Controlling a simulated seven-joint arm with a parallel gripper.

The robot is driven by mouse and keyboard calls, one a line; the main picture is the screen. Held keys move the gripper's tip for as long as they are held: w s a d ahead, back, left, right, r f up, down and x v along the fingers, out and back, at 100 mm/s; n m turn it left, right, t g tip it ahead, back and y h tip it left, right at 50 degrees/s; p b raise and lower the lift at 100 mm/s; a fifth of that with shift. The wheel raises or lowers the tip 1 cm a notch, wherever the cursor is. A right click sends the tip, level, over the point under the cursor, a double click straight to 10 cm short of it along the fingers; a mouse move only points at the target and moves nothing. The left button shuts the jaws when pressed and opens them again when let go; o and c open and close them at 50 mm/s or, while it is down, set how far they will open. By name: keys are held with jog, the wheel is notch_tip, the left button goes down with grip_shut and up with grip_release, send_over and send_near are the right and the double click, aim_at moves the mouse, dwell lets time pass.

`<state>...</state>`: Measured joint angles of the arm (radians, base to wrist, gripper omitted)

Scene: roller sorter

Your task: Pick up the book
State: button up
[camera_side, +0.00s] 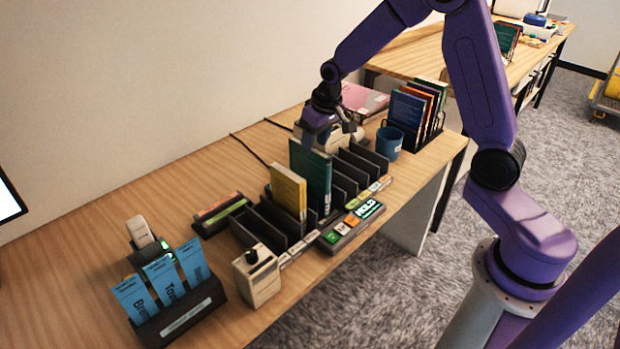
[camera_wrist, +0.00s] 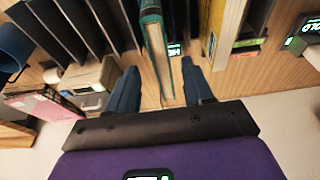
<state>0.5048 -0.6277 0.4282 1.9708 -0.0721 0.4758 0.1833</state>
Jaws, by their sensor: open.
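A dark green book (camera_side: 312,175) stands upright in a slot of the dark roller sorter (camera_side: 347,172), with a yellow book (camera_side: 289,190) standing to its left. My gripper (camera_side: 335,132) is behind and above the green book in the side view; its fingertips are hard to make out there. In the wrist view my gripper (camera_wrist: 160,68) is open, with one finger on each side of the line of the green book (camera_wrist: 152,32). I see no contact. The yellow book (camera_wrist: 224,35) is right of the right finger in that view.
A blue mug (camera_side: 389,141) and a rack of books (camera_side: 411,118) stand right of the sorter. A control panel (camera_side: 352,226) is at its front. A holder with blue cards (camera_side: 165,283) is at the front left.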

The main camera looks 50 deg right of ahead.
send_over(310, 178)
jog(key=w+d, duration=0.1)
jog(key=shift+f, duration=2.1)
jog(key=shift+w+f, duration=0.25)
jog(key=shift+f, duration=0.4)
jog(key=shift+f, duration=0.2)
grip_shut()
